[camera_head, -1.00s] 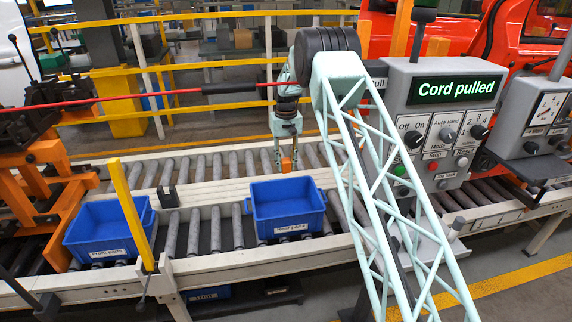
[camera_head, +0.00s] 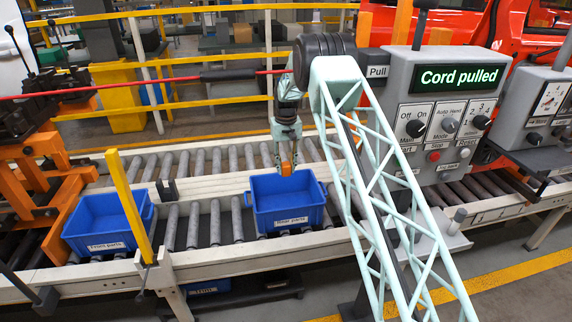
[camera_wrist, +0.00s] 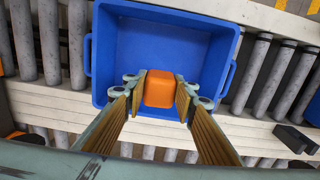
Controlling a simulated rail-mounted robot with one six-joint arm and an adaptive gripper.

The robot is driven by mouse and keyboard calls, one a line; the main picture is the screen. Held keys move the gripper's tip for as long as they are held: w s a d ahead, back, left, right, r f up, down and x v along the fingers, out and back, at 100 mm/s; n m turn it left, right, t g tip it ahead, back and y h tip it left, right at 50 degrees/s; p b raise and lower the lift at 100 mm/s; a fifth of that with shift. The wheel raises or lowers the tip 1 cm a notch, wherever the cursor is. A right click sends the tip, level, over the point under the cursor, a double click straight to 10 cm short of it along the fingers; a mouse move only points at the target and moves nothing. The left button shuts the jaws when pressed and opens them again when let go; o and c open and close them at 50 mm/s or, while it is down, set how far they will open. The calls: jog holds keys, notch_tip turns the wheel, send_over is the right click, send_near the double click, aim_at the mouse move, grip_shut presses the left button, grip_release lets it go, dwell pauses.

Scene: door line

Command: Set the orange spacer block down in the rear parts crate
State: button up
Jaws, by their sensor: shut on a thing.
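The orange spacer block (camera_head: 286,168) is between the fingers of my gripper (camera_head: 286,160). In the wrist view the gripper (camera_wrist: 160,92) is shut on the block (camera_wrist: 159,88), with a pad on each side. The rear parts crate (camera_head: 290,218) is a blue bin labelled "Rear parts" on the roller conveyor. In the head view the block overlaps the crate's back rim. In the wrist view it hangs over the crate (camera_wrist: 120,55), near one long wall. How high it is above the crate floor I cannot tell. The visible crate floor is empty.
Another blue crate (camera_head: 104,243), with a label that looks like "Front parts", stands to the left. A yellow post (camera_head: 129,208) stands between the crates, in front. A grey control panel (camera_head: 440,115) reading "Cord pulled" is at the right. A red cord (camera_head: 130,87) crosses behind.

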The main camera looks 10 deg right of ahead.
aim_at(286, 175)
jog(key=shift+f+b, duration=0.4)
jog(key=shift+f, duration=1.55)
jog(key=shift+f, duration=0.3)
jog(key=shift+f+b, duration=3)
jog(key=shift+f, duration=3.75)
jog(key=shift+f, duration=0.45)
